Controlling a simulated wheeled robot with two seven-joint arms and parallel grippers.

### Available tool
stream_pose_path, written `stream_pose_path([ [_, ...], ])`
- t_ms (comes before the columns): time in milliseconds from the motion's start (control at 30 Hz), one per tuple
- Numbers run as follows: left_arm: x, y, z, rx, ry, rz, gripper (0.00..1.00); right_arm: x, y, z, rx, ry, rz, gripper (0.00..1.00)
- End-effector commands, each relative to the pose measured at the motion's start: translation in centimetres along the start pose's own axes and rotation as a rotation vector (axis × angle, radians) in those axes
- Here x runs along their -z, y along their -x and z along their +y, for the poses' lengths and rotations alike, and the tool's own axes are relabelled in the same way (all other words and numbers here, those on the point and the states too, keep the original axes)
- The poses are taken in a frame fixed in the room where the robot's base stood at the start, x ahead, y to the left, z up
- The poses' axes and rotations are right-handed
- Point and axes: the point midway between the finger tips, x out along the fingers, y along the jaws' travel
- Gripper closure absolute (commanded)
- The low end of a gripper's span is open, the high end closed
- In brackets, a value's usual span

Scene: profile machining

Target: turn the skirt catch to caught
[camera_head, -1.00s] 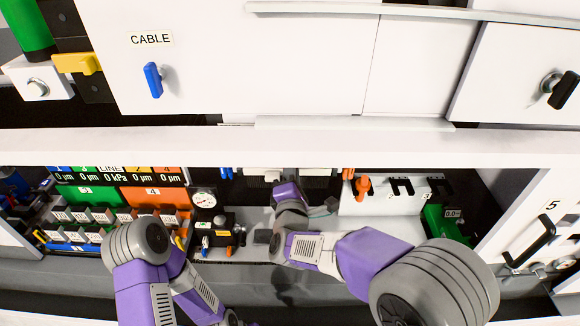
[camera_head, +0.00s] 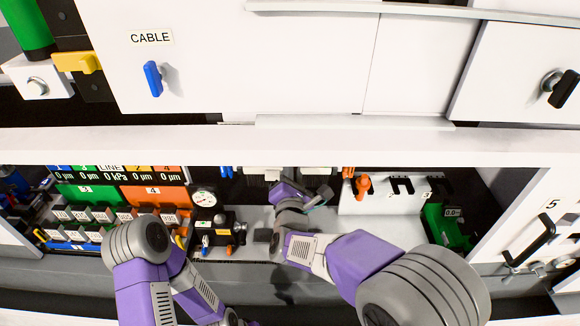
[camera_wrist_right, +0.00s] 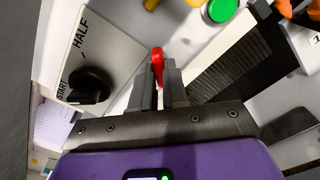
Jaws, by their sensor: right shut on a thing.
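In the right wrist view my right gripper (camera_wrist_right: 165,88) is shut on a small red lever (camera_wrist_right: 157,62). The lever's red tip stands out past the grey fingers; its lower part is hidden between them. No label on it is readable, so I cannot tell for sure that it is the skirt catch. In the head view my right wrist (camera_head: 289,193) reaches into the bay under the white beam, and its fingertips are too small to make out. My left arm is folded at lower left, and its gripper is out of view.
A white plate with a black knob (camera_wrist_right: 90,85), marked START and HALF, lies left of the fingers. A green button (camera_wrist_right: 220,9) and a dark ribbed part (camera_wrist_right: 235,70) are close by. The white beam (camera_head: 300,146) crosses above my arms. A gauge block (camera_head: 218,232) stands left of my wrist.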

Motion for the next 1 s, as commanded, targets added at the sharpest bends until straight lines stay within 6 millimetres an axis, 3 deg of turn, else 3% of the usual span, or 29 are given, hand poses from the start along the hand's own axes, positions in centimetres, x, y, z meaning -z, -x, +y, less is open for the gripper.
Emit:
stream_pose_path([
  [100,0.00,0.00,0.00,0.000,0.000,0.000,0.57,0.13,0.06,0.09,-0.002,0.162,0.002,1.00],
  [400,0.00,0.00,0.00,0.000,0.000,0.000,0.57,0.28,0.06,0.02,-0.002,0.324,0.004,1.00],
  [867,0.00,0.00,0.00,0.000,0.000,0.000,0.57,0.16,0.03,-0.07,0.001,0.364,0.004,1.00],
  [1000,0.01,0.00,0.00,0.000,0.000,0.000,0.57,0.26,0.10,0.06,-0.002,0.449,0.003,1.00],
])
